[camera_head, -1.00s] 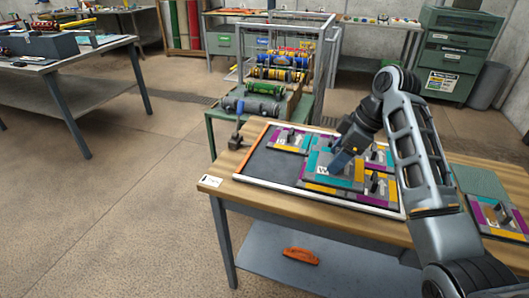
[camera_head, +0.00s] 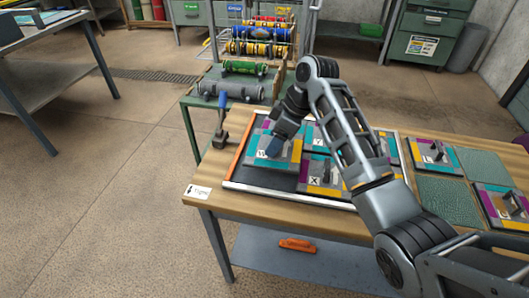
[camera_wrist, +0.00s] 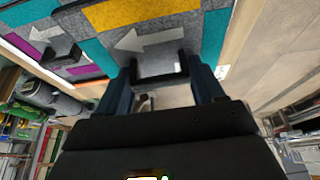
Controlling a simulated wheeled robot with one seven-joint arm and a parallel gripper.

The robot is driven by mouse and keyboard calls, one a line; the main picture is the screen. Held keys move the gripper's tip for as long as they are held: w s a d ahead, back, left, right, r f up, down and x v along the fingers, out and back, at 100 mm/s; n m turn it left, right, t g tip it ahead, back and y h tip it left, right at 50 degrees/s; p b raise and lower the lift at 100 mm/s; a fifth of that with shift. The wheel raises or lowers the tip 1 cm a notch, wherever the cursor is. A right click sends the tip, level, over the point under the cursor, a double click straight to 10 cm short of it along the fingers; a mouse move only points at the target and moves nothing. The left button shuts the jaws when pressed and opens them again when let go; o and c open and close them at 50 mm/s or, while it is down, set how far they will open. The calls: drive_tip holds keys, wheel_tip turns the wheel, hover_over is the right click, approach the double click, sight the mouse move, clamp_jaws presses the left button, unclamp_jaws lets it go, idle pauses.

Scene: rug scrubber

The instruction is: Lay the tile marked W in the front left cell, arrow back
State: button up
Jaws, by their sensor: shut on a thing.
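My gripper (camera_head: 275,147) is shut on the handle of a teal, grey and yellow tile (camera_head: 288,160) at the tray's left side. The white letter on this tile looks like W, but it is small. The wrist view shows the held tile (camera_wrist: 205,40) between the fingers (camera_wrist: 160,85), its white arrow pointing left in that picture. The tile appears raised over the tray (camera_head: 238,160), overlapping the left cells. The front left cell (camera_head: 265,180) shows as a bare dark area, partly hidden behind the tile. How high the tile hangs is unclear.
A tile marked X (camera_head: 318,184) lies right of the bare cell, with an upright handle. Other tiles fill cells behind it. Spare tiles (camera_head: 434,152) lie on green mats (camera_head: 442,192) at right. A blue-handled tool (camera_head: 221,128) stands just left of the tray.

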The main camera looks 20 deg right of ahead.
sight(263, 148)
drive_tip(key=a+f, duration=0.1)
drive_tip(key=a, duration=0.1)
drive_tip(key=shift+w+a+f, duration=0.3)
drive_tip(key=shift+a+f, duration=0.05)
drive_tip(key=shift+f+p, duration=0.35)
drive_tip(key=shift+f, duration=1.65)
drive_tip(key=o, duration=1.4)
drive_tip(key=shift+f, duration=0.1)
drive_tip(key=v, duration=1.2)
